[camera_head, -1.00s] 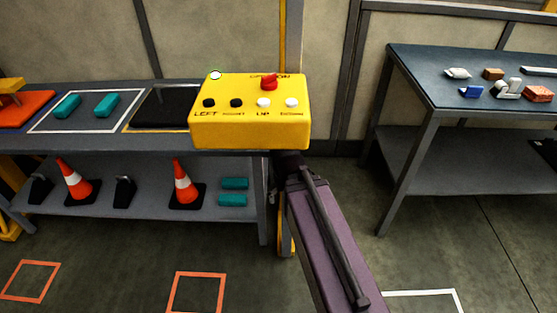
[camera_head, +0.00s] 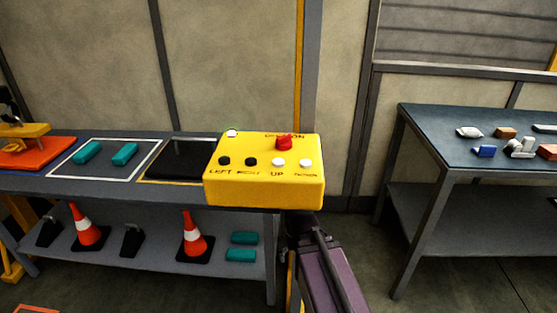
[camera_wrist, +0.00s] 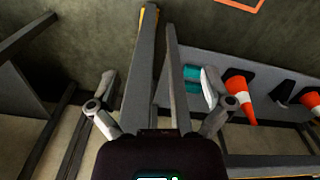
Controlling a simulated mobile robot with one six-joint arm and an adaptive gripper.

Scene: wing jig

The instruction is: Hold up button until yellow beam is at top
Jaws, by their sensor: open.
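A yellow control box (camera_head: 264,187) is in the middle of the head view. Its top has two black buttons, two white buttons and a red knob (camera_head: 284,143). The white up button (camera_head: 278,163) sits above the label UP. A narrow yellow upright (camera_head: 312,60) rises behind the box; I cannot tell whether it is the task's yellow beam, and its top is out of frame. My gripper (camera_wrist: 158,78) shows in the wrist view with its fingers spread and nothing between them that it holds. The box and its buttons do not show in the wrist view.
A grey bench (camera_head: 50,186) at left holds teal blocks (camera_head: 125,154) and a black plate. Its lower shelf bears orange cones (camera_head: 194,237). A second table (camera_head: 430,130) with small parts stands at right. Open floor lies between them.

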